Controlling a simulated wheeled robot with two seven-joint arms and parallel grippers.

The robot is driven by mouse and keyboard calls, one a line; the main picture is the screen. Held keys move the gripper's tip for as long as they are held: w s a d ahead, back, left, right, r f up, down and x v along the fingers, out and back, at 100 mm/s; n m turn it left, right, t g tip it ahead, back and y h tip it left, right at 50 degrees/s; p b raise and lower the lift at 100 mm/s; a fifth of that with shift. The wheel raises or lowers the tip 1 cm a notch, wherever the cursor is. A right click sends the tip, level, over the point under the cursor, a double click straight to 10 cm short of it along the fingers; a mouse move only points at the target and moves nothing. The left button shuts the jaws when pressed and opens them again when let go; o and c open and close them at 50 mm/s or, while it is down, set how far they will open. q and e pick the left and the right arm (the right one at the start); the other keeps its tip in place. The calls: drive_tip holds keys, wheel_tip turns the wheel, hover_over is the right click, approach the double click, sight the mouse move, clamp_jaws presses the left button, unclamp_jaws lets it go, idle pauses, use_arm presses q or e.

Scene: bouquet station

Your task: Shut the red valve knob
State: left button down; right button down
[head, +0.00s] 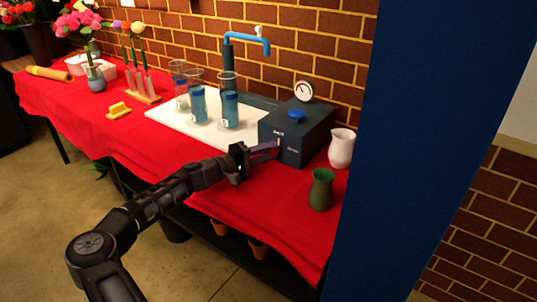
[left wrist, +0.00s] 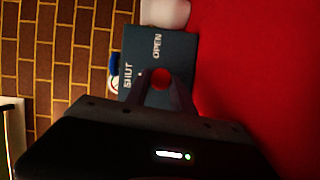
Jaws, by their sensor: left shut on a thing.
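The red valve knob (left wrist: 160,77) shows in the left wrist view as a small red round shape on the face of a dark box (left wrist: 183,58). White words SHUT and OPEN are printed on that face. My left gripper (left wrist: 162,88) is shut on the knob, with a finger on either side of it. In the head view the left gripper (head: 273,148) reaches the front face of the box (head: 312,138), and its fingers hide the knob. I cannot tell which way the knob is turned. My right gripper is not in view.
On the box sit a blue knob (head: 297,115) and a round gauge (head: 303,90). A white vase (head: 341,149) and a green vase (head: 321,190) stand close at its right. Glass cylinders with blue liquid (head: 229,108) stand on a white tray (head: 165,115) under a blue tap (head: 240,38).

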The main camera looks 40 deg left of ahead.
use_arm(q)
drive_tip(key=shift+f+n, duration=0.1)
drive_tip(key=shift+n, duration=0.4)
drive_tip(key=c, duration=1.1)
unclamp_jaws()
drive_tip(key=shift+v, duration=3.95)
drive_tip(key=shift+f, duration=0.2)
